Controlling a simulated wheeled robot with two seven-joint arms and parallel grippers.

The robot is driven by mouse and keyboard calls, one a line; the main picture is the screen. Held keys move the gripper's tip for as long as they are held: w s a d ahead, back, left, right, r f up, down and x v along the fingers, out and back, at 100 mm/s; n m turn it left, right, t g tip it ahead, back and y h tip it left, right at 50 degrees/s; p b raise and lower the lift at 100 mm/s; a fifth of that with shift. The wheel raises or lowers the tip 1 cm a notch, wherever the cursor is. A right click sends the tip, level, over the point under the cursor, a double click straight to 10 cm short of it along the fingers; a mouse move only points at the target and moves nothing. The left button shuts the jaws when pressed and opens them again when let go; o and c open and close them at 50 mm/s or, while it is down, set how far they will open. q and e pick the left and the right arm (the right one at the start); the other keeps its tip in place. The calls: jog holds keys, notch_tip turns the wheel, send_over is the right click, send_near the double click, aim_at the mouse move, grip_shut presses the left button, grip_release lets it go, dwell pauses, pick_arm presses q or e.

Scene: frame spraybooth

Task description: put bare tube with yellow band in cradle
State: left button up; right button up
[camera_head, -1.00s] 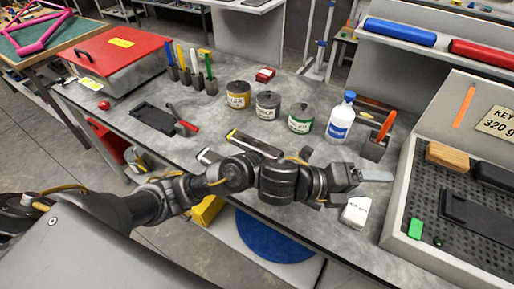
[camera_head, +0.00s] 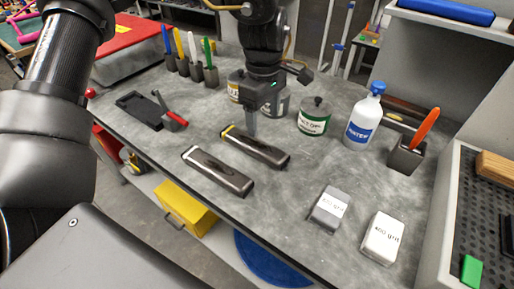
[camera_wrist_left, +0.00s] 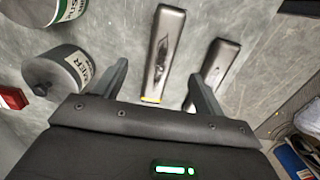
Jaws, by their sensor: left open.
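The bare tube with the yellow band (camera_head: 262,150) is dark metal and lies on the grey bench, its yellow band at the left end. In the left wrist view the tube (camera_wrist_left: 165,50) shows ahead, in line with the gap between my fingers. A second dark bare tube (camera_head: 218,172) with a pale end lies in front of it; it is at the right in the left wrist view (camera_wrist_left: 215,68). My left gripper (camera_head: 252,132) points down near the banded tube's left end, open and empty. A black open holder (camera_head: 138,110) at the left may be the cradle; I cannot tell.
Lidded pots (camera_head: 314,117) and a white bottle (camera_head: 363,118) stand behind the tubes. A grey box (camera_head: 328,208) and white box (camera_head: 383,238) lie to the right. A red-handled tool (camera_head: 170,115) sits beside the black holder. Bare bench separates the tubes from the boxes.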

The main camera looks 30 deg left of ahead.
pick_arm(q)
jog(key=a, duration=0.1)
send_over(257, 144)
notch_tip(257, 144, down, 4)
jog(key=shift+w+f, duration=0.1)
jog(key=shift+f, duration=0.1)
notch_tip(257, 144, down, 5)
jog(key=shift+r, duration=0.1)
jog(key=shift+f, duration=0.2)
jog(key=c, duration=1.3)
jog(key=shift+r, duration=0.15)
